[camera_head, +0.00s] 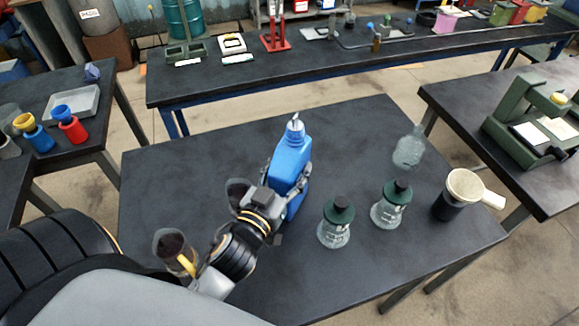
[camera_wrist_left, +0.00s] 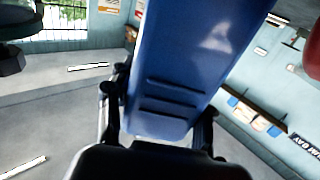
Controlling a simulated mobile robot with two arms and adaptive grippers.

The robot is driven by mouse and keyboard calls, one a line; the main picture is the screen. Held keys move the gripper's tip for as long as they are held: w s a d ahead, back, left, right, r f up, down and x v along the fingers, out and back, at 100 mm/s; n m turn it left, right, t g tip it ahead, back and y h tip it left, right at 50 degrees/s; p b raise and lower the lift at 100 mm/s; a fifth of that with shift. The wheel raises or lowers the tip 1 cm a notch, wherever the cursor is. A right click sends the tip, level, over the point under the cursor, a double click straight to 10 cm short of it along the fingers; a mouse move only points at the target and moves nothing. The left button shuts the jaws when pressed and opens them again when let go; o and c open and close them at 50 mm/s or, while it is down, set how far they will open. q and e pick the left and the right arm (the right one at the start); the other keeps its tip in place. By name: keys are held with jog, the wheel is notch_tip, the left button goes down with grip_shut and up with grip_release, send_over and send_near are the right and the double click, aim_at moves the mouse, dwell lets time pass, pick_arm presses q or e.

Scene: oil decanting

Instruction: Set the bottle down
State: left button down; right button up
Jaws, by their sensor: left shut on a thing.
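A blue bottle (camera_head: 288,163) with a pale, pointed cap is over the middle of the near dark table (camera_head: 190,160). My left gripper (camera_head: 284,190) is shut on its lower body, coming in from the left. In the left wrist view the blue bottle (camera_wrist_left: 190,60) fills the middle, with a dark finger of the left gripper (camera_wrist_left: 160,122) on each side. The bottle leans a little in the head view. Its base is largely hidden by the gripper, so I cannot tell whether it touches the table. My right gripper is not in view.
Two glass jars with dark green lids (camera_head: 335,222) (camera_head: 391,205) stand right of the bottle. A clear glass bottle (camera_head: 408,150) and a dark cup with a cream funnel (camera_head: 466,187) are further right. The table's back left is clear.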

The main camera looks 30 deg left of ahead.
pick_arm(q)
jog(key=shift+r, duration=0.2)
jog(key=shift+f, duration=0.15)
jog(key=c, duration=0.7)
grip_release()
jog(key=shift+f, duration=0.1)
jog(key=shift+o, duration=0.9)
